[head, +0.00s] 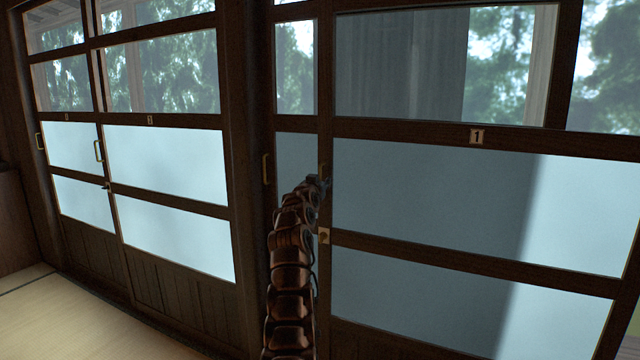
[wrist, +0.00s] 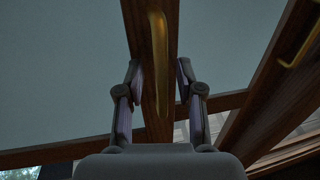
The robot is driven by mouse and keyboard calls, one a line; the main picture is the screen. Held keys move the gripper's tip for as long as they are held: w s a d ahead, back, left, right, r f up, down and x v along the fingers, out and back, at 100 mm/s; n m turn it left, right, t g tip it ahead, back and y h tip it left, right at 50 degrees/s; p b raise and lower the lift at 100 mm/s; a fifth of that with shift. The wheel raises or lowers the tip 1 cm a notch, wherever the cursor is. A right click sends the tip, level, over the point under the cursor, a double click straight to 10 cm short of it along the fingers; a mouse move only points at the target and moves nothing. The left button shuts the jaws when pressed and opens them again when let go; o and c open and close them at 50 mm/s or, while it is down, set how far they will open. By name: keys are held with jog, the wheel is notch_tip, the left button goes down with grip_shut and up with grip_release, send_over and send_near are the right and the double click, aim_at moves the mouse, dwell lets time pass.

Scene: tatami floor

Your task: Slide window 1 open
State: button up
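Window 1 (head: 430,190) is the large wood-framed panel at the right in the head view, with its "1" tag (head: 476,136) on a crossbar. Its left stile carries a brass upright handle, seen in the wrist view (wrist: 158,60). My gripper (head: 318,183) is at that stile in the head view, and it hides most of the handle there. In the wrist view, my gripper (wrist: 160,80) has its two fingers apart, one on each side of the handle, with visible gaps. Contact with the stile cannot be told.
A narrow glazed strip (head: 296,155) lies left of window 1's stile, with another brass handle (head: 266,168) beyond it. That second handle also shows in the wrist view (wrist: 300,46). Further windows (head: 165,160) stand at the left. Bare tatami (head: 90,320) lies at lower left.

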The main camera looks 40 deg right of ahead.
jog(key=shift+s+a, duration=0.1)
jog(key=v, duration=0.7)
dwell(0.6)
jog(key=shift+a, duration=0.15)
dwell(0.5)
